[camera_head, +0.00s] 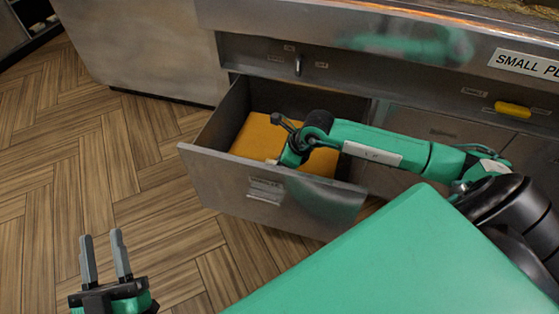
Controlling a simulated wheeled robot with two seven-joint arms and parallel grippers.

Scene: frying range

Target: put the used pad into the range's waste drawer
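The waste drawer (230,185) is pulled out under the range, with its open top facing up and a small label on its front. A flat orange-brown thing (256,140) lies inside it; I cannot tell whether this is the used pad or part of the drawer. My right arm reaches in from the right, and its gripper (285,140) is over the drawer; its fingers are too small and overlapped to read. My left gripper (102,236) is at the bottom left, above the floor, with its two fingers apart and nothing between them.
The range's metal front (260,47) runs along behind the drawer, with a small lever (298,66) and a yellow handle (512,109). Cabinet doors stand right of the drawer. The wooden floor (90,150) at left is clear. My green body covers the bottom right.

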